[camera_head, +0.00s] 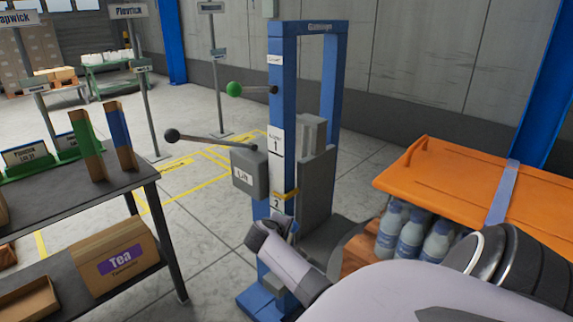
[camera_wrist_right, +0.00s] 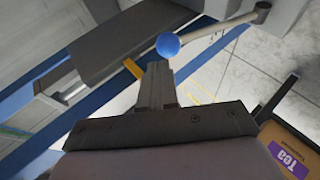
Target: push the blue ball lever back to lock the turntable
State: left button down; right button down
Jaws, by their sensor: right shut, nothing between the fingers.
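The blue ball (camera_wrist_right: 168,45) sits on the end of a pale lever rod (camera_wrist_right: 215,31), which runs up and right to a dark pivot in the right wrist view. My right gripper (camera_wrist_right: 157,68) is shut and empty, its fingertips right at the ball's lower left edge. I cannot tell if they touch it. In the head view my right arm reaches from the lower right to the foot of the blue frame (camera_head: 275,165). My left gripper is not in view.
A green ball lever (camera_head: 234,89) and a black ball lever (camera_head: 172,135) stick out left from the frame. An orange cover (camera_head: 470,190) with bottles (camera_head: 411,235) beneath stands right. A dark shelf (camera_head: 75,205) with a Tea box (camera_head: 113,256) stands left. Open floor lies between.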

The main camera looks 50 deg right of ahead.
jog(key=p+v, duration=0.1)
jog(key=v, duration=0.8)
jog(key=shift+r, duration=0.3)
jog(key=shift+d, duration=0.15)
jog(key=s+a+f+n+t+y+p, duration=0.1)
jog(key=s+a+f+n+t+y, duration=0.15)
jog(key=a+f+y, duration=0.4)
jog(key=s+a+f+n+t+y, duration=0.1)
jog(key=s+a+f+t, duration=0.25)
jog(key=a, duration=0.55)
jog(key=s+a+m+t+y+p, duration=0.1)
jog(key=s+a+y, duration=0.4)
jog(key=s+a, duration=0.5)
jog(key=a+m, duration=0.1)
jog(key=a, duration=0.2)
jog(key=shift+f+y, duration=0.2)
jog(key=shift+y, duration=0.15)
jog(key=shift+s, duration=0.1)
